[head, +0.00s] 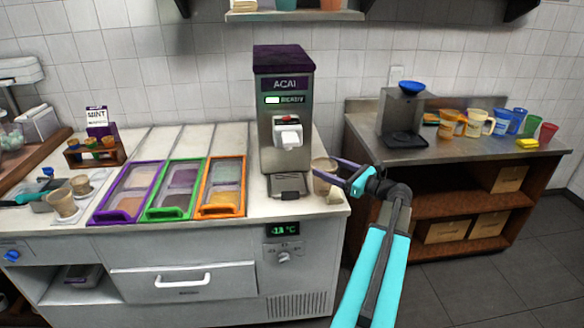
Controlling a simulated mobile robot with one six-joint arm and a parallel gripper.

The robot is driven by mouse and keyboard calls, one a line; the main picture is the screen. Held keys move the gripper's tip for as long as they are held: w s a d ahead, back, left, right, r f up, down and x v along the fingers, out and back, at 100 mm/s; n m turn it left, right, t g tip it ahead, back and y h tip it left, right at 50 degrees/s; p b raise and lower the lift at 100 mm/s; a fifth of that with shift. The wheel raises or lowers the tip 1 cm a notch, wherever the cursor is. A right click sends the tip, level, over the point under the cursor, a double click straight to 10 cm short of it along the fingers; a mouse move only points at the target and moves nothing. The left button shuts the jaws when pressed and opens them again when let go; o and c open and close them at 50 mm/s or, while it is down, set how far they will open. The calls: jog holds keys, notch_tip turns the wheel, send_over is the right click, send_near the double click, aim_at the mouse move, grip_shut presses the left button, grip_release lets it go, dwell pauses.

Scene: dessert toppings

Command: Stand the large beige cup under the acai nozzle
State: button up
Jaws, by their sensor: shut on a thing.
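The acai machine (284,105) is dark and grey with a purple top and stands at the right end of the counter. Its white nozzle (287,133) is on the front, above a dark drip tray (289,186). A beige cup (322,176) is to the right of the machine, near the counter's right edge, apart from the tray. My gripper (334,174) comes from the right and is shut on this cup, its jaws at the cup's side. Part of the cup is hidden by the jaws. I cannot tell whether its base touches the counter.
Topping bins with purple, green and orange frames (222,187) lie left of the machine. Smaller beige cups (64,203) stand at the far left.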

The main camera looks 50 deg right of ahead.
jog(key=w+a+p, duration=0.1)
jog(key=w+p, duration=0.3)
jog(key=w, duration=1.2)
jog(key=shift+a, duration=0.25)
jog(key=shift+f, duration=0.1)
jog(key=shift+s+f+p, duration=0.1)
jog(key=shift+f+p, duration=0.75)
jog(key=shift+f, duration=0.8)
jog(key=shift+f, duration=0.15)
jog(key=o, duration=1.3)
